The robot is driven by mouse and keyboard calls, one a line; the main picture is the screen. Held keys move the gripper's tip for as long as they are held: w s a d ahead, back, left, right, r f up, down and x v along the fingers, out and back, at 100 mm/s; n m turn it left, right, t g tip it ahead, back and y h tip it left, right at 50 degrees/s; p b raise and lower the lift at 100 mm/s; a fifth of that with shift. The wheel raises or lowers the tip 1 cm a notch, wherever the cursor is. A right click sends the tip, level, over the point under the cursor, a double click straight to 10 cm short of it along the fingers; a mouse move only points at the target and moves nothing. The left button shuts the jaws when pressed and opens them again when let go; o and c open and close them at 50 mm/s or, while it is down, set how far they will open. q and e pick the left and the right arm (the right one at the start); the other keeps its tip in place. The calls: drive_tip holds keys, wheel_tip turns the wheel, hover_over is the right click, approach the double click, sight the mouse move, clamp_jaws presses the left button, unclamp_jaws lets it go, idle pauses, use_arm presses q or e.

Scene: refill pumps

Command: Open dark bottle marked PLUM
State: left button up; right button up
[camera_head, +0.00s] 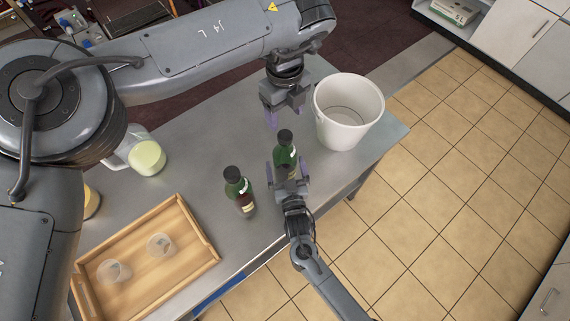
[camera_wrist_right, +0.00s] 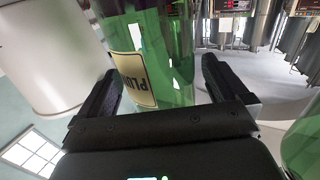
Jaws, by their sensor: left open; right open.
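The bottle marked PLUM (camera_wrist_right: 160,60) is green, with a cream label, and fills the middle of the right wrist view. In the head view it is the dark green bottle (camera_head: 285,158) with a black cap (camera_head: 285,137), upright on the grey table. My right gripper (camera_head: 287,178) is open at this bottle, its fingers on either side of it in the wrist view; contact cannot be told. My left gripper (camera_head: 277,116) is open and empty, above and beyond the bottle's cap. The bottle's lower part is hidden by my right gripper.
A second green bottle (camera_head: 240,191) stands close on the left. A white bucket (camera_head: 348,122) stands right of the grippers. A wooden tray (camera_head: 203,241) holds two clear cups. A jug of pale yellow liquid (camera_head: 147,157) stands at the left. The table's front edge is near.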

drive_tip(key=shift+w, duration=0.5)
